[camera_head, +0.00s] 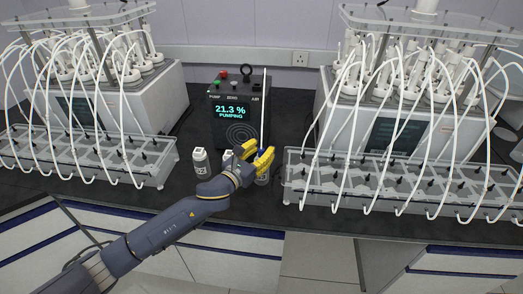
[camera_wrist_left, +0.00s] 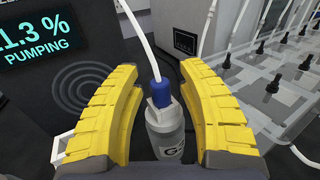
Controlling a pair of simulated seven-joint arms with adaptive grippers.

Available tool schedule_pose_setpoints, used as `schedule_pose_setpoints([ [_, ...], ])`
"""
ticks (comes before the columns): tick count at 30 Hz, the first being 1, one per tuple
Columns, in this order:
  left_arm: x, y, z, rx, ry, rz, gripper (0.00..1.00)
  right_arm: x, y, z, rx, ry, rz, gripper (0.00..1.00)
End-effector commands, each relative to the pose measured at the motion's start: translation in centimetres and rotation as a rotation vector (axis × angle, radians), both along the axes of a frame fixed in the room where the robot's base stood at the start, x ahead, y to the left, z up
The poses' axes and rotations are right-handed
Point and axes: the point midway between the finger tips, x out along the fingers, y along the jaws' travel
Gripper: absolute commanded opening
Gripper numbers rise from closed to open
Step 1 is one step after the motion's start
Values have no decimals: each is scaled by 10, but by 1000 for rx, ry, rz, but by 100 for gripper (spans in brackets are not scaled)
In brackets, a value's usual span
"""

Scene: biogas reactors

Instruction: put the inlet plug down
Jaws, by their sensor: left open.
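The inlet plug is a blue plug (camera_wrist_left: 160,93) on the end of a white tube (camera_wrist_left: 140,38) in the left wrist view. It sits at the top of a clear bottle (camera_wrist_left: 166,130) with a partly hidden label. My left gripper (camera_head: 262,157) has yellow fingers and is open. In the wrist view its fingers (camera_wrist_left: 158,100) stand on either side of the plug and bottle neck, with gaps visible on both sides. In the head view the fingers hide the plug, and the tube (camera_head: 263,105) rises above them. My right gripper is not in view.
A black analyser (camera_head: 235,135) reading "21.3 % PUMPING" stands just behind the gripper. A white-capped bottle (camera_head: 201,162) stands to the left. Reactor units with clear racks (camera_head: 150,182) and many looping white tubes flank both sides; the right rack (camera_head: 300,195) is close to the gripper.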

Motion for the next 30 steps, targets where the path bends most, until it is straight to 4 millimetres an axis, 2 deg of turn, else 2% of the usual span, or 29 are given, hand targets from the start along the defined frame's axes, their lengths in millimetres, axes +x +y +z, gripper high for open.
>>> schedule_pose_setpoints([
  [5,-9,7,2,1,0,0,39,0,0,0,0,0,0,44],
  [21,-81,56,1,1,2,0,39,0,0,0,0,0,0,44],
  [30,-98,67,2,0,0,0,39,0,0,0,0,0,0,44],
])
